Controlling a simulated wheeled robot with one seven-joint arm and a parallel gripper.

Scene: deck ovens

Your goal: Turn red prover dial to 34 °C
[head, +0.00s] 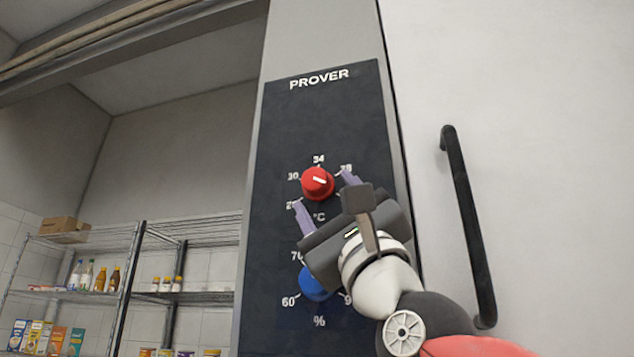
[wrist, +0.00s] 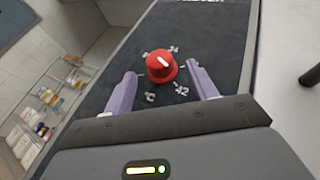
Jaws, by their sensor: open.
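The red dial (head: 317,184) is on the dark prover panel, with 30 to its upper left, 34 above and 38 to its upper right. Its white mark lies nearly crosswise, towards the right and slightly down, away from 34. The red dial also shows in the wrist view (wrist: 160,68), between the fingers. My gripper (head: 320,188) is open, its pale purple fingers on either side of the dial with gaps visible. In the wrist view, my gripper (wrist: 160,69) holds nothing. Whether the fingertips are level with the dial is unclear.
A blue dial (head: 314,284) with a % scale sits below, partly hidden by my gripper. A black door handle (head: 468,225) stands out from the white door at right. Wire shelves (head: 190,297) with bottles and boxes stand at left, away from the panel.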

